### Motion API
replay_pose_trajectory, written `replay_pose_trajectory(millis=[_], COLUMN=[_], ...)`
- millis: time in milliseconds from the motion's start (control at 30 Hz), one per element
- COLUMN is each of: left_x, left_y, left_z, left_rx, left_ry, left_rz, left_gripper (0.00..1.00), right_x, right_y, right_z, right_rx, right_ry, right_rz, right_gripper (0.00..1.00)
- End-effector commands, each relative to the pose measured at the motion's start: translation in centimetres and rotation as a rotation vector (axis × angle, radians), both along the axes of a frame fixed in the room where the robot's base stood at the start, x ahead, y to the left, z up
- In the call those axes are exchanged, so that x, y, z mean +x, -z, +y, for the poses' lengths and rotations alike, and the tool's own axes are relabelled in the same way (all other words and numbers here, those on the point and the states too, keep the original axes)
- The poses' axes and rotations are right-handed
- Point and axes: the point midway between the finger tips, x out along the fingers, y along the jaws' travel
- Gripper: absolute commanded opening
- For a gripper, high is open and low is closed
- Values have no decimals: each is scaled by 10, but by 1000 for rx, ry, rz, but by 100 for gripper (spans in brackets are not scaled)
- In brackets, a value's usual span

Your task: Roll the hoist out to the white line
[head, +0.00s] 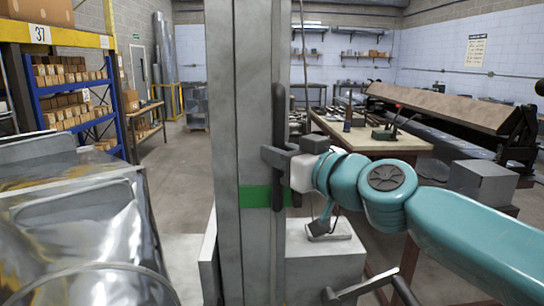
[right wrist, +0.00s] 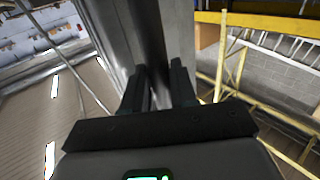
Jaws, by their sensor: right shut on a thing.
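The hoist shows as a tall grey metal mast (head: 240,110) in the middle of the head view, with a green band (head: 262,196) low on it. A dark upright bar (head: 280,90) runs along its right side. My right gripper (head: 279,160) is shut on this bar just above the green band; its fingers also show against the grey metal in the right wrist view (right wrist: 158,85). The hoist's foot is not clearly seen. I cannot make out the white line on the floor. My left gripper is out of view.
Shiny sheet metal (head: 80,230) fills the lower left. A blue shelf (head: 75,95) with boxes stands behind it. A workbench (head: 375,138) and a long machine (head: 450,108) stand at right. A grey box (head: 325,262) is close by. Bare floor (head: 180,165) lies left of the mast.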

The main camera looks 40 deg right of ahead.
Motion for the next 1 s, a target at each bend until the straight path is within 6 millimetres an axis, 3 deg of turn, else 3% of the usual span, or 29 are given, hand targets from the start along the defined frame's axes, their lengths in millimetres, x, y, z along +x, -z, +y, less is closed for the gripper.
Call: replay_pose_trajectory(millis=[67,100,133,167,667,767,1000], left_x=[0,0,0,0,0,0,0], left_y=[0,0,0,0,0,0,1], left_z=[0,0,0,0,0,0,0], left_rx=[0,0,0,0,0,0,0], left_ry=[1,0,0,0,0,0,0], left_rz=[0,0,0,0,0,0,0], left_gripper=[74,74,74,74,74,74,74], right_x=[0,0,0,0,-6,-22,-85], right_y=[0,0,0,0,-1,-2,-1], right_z=[-6,-6,-6,-6,-4,-4,-6], right_rx=[-5,-6,-6,-5,-3,-4,-6], right_ry=[21,22,22,21,13,14,17], right_rz=[-3,-4,-5,-5,-4,-5,-7], right_gripper=[0,34,44,46,46,46,46])
